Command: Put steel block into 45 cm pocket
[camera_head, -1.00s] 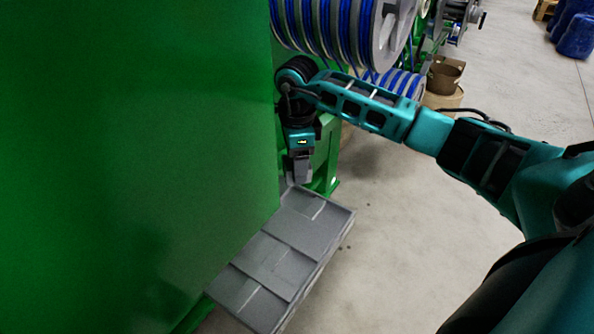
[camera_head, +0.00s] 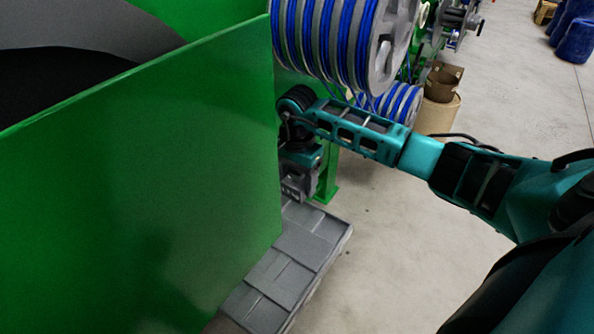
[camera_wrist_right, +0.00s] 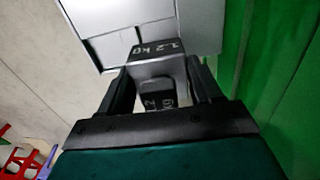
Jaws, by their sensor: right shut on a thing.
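My right gripper (camera_head: 298,177) points down beside the green wall, over the far end of a grey tray (camera_head: 316,246) with shallow pockets. In the right wrist view my right gripper (camera_wrist_right: 153,92) is shut on the steel block (camera_wrist_right: 158,68), a grey block with dark faces marked in white; one marking reads 1.2 kg. The pale tray (camera_wrist_right: 200,25) with its dividing lines lies beyond the block. I cannot tell whether the block touches the tray. The tray's near end is partly hidden by the green wall in the head view. My left gripper is not in view.
A tall green panel (camera_head: 150,190) stands close to the left of my right gripper. Reels of blue cable (camera_head: 335,40) hang above and behind the arm. A cardboard container (camera_head: 440,100) stands behind. Grey floor (camera_head: 400,255) is free right of the tray.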

